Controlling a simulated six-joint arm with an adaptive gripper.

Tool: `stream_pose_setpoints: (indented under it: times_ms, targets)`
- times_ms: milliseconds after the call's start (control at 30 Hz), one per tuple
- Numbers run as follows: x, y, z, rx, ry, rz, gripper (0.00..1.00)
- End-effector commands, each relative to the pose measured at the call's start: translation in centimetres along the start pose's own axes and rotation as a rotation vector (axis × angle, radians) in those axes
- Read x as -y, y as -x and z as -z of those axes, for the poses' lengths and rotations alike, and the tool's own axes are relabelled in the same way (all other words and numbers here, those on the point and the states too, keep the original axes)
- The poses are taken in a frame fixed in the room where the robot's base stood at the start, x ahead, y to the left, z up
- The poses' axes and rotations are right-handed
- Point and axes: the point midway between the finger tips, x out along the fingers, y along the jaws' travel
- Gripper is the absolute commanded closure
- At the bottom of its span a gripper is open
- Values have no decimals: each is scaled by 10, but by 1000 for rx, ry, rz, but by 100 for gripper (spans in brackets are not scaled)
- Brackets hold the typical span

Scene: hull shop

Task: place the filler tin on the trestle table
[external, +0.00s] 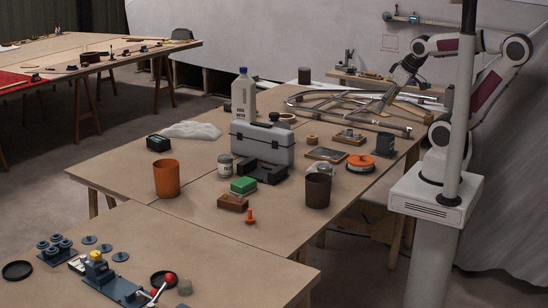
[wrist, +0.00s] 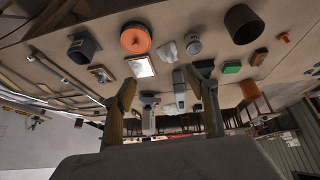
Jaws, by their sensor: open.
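A small pale tin with a grey lid (external: 225,165), which looks like the filler tin, stands upright on the middle wooden table (external: 130,175), left of a grey case. The wrist view shows a small grey-white tin (wrist: 193,46) near the brown cup; I cannot tell whether it is the same one. Several tables show, and I cannot tell which is meant by the trestle table. My gripper (external: 385,103) is above the far right of the middle table, apart from the pale tin. In the wrist view its two fingers (wrist: 166,82) are spread, with nothing held between them.
The grey case (external: 262,143) and white bottle (external: 243,98) stand tall mid-table. An orange cup (external: 166,180), brown cup (external: 318,192), orange round item (external: 360,162) and dark container (external: 386,146) stand around. A tubular frame (external: 340,108) lies behind.

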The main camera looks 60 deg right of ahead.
Motion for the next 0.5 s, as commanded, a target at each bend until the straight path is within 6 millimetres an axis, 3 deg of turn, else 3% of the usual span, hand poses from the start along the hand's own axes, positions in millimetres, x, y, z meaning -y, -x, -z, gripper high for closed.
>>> stream_pose_setpoints:
  times_ms: [200,500]
  targets:
    - [19,14,-18,23,-21,61,42]
    - [21,15,-20,27,-24,68,42]
